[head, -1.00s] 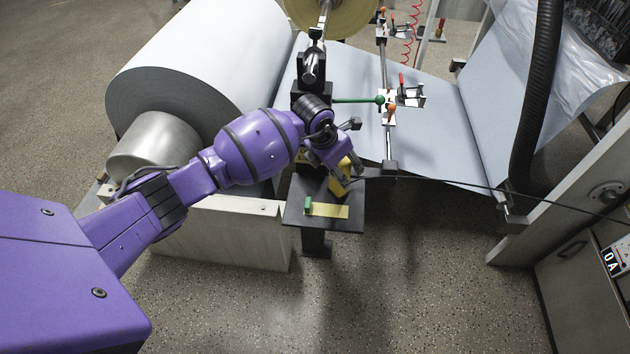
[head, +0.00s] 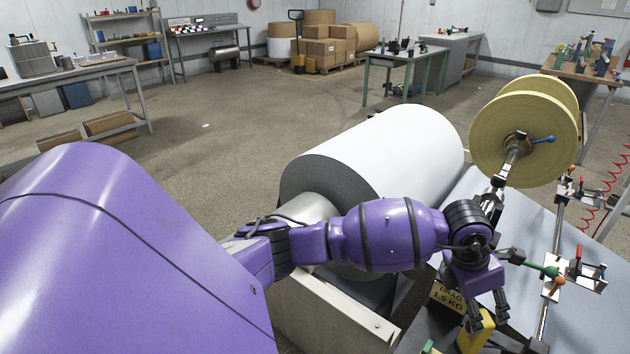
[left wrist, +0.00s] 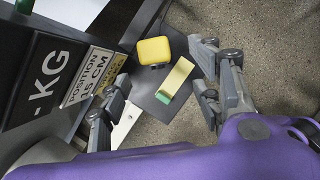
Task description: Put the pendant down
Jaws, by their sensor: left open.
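The yellow pendant (head: 476,334) shows low in the head view, partly cut off by the frame edge and beside my left gripper's fingers. In the left wrist view the yellow pendant (left wrist: 153,50) is on a small dark shelf (left wrist: 150,88), with a dark part at its lower edge. My left gripper (head: 488,312) is open, pointing down at the shelf. In the left wrist view its fingers (left wrist: 160,95) are wide apart with nothing held between them. The pendant appears beyond the fingertips; I cannot tell whether one touches it. My right gripper is not in view.
A yellow strip (left wrist: 175,80) with a green block (left wrist: 164,97) lies on the shelf beside the pendant. Open floor (head: 250,120) lies behind.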

